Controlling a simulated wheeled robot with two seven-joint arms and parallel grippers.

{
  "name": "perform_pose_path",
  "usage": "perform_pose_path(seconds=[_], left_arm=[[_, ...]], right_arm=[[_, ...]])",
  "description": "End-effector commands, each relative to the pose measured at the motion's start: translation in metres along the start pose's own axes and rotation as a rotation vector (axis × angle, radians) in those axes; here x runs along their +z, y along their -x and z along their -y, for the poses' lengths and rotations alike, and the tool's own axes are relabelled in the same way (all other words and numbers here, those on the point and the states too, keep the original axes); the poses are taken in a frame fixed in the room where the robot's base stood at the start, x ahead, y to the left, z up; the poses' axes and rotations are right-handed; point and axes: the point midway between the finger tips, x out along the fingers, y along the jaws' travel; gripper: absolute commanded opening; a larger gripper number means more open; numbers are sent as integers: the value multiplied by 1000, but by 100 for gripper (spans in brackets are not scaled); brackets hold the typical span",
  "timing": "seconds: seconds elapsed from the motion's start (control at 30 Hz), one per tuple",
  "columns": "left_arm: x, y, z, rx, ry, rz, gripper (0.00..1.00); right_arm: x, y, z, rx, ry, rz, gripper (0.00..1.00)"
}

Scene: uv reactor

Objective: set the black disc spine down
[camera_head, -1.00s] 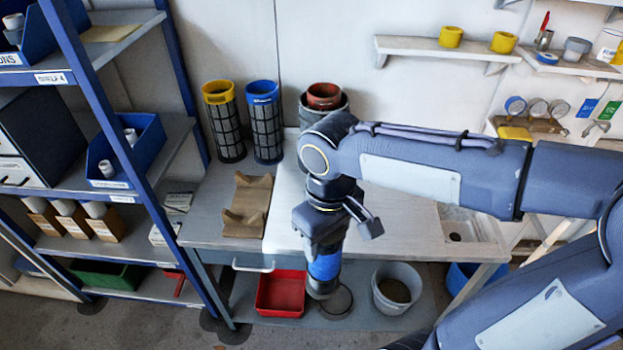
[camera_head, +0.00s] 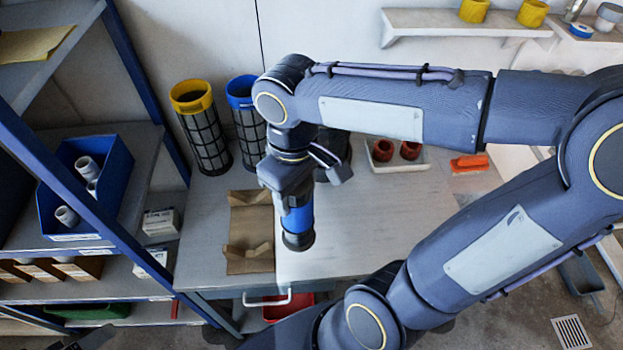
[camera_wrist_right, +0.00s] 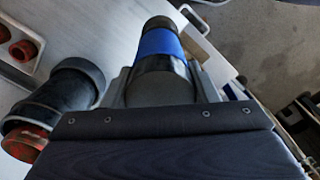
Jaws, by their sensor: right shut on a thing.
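My right gripper (camera_head: 290,197) is shut on the black disc spine (camera_head: 298,240), a dark cylinder with a wide blue band. It hangs roughly upright, dark end down, over the front part of the workbench (camera_head: 350,235), just right of a brown cradle (camera_head: 249,240). Whether its lower end touches the bench cannot be told. In the right wrist view the spine (camera_wrist_right: 158,43) lies between the two fingers, its blue band and dark far end showing.
A yellow-topped mesh cylinder (camera_head: 203,130) and a blue-topped one (camera_head: 247,120) stand at the back. A black cylinder with a red insert (camera_wrist_right: 60,95) stands close by. A white tray (camera_head: 390,166) holds red rings. Shelving (camera_head: 130,200) is left; the bench's middle is clear.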

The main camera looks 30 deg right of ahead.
Motion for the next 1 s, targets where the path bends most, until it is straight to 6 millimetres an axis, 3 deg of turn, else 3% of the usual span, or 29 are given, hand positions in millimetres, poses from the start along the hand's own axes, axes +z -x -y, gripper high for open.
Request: perform_pose_path(seconds=[0.37, 0.5, 0.7, 0.87, 1.0], left_arm=[[-8, 15, -7, 0, 0, 0, 79], [-9, 18, -8, 0, 0, 0, 79], [-10, 21, -10, 0, 0, 0, 79], [-11, 22, -10, 0, 0, 0, 79], [-11, 22, -10, 0, 0, 0, 79]], right_arm=[[-32, -32, -72, -3, -6, 6, 0], [-42, -59, -95, -3, -4, 7, 0], [-53, -85, -115, -1, -2, 3, 0], [-56, -95, -122, 0, -2, 2, 0], [-57, -114, -124, -1, 0, 4, 0]])
